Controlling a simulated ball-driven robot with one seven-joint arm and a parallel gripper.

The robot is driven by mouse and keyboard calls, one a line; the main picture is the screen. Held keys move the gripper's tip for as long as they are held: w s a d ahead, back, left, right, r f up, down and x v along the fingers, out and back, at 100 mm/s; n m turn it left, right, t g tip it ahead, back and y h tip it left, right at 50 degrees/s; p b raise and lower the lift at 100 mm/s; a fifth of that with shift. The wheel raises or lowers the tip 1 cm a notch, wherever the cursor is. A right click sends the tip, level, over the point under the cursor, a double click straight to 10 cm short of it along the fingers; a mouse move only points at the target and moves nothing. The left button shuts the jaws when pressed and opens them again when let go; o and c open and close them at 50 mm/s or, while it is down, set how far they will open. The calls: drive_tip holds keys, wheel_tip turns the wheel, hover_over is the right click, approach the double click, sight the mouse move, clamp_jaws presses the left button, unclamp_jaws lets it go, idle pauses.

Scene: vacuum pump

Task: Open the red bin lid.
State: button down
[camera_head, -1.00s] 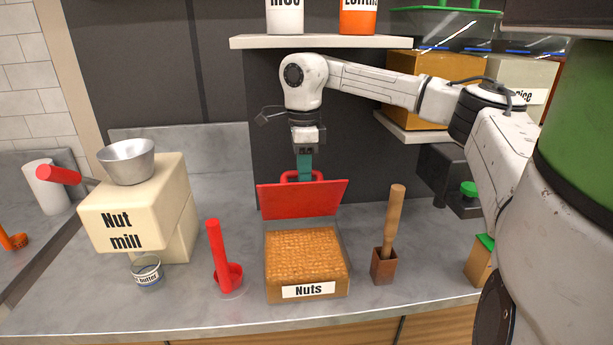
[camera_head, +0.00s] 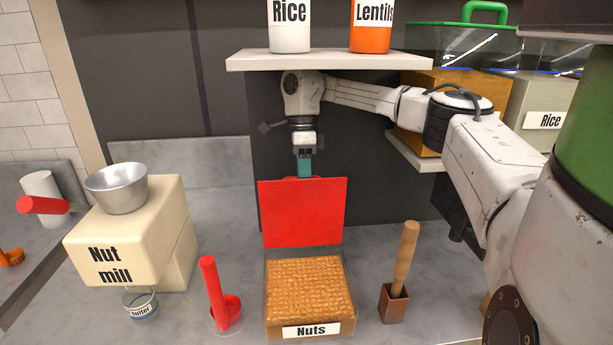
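The red lid (camera_head: 302,212) stands close to upright at the back edge of the nuts bin. The bin (camera_head: 311,330) is a box labelled "Nuts", filled to near the top with brown nuts (camera_head: 308,286), and its top is uncovered. My gripper (camera_head: 304,168) points down behind the top edge of the lid. Its teal fingers show above that edge, and their tips are hidden by the lid.
A shelf (camera_head: 315,62) with rice and lentils containers hangs just above my arm. The nut mill (camera_head: 130,240) is further left.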

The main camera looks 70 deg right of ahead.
drive_tip(key=shift+w+d+f, duration=0.15)
drive_tip(key=shift+d+f, duration=0.05)
drive_tip(key=shift+d, duration=0.35)
drive_tip(key=shift+w+d+f, duration=0.15)
drive_tip(key=shift+d, duration=0.4)
drive_tip(key=c, duration=1.1)
unclamp_jaws()
drive_tip(key=shift+r, duration=0.1)
drive_tip(key=shift+o, duration=0.2)
drive_tip(key=shift+a, duration=0.1)
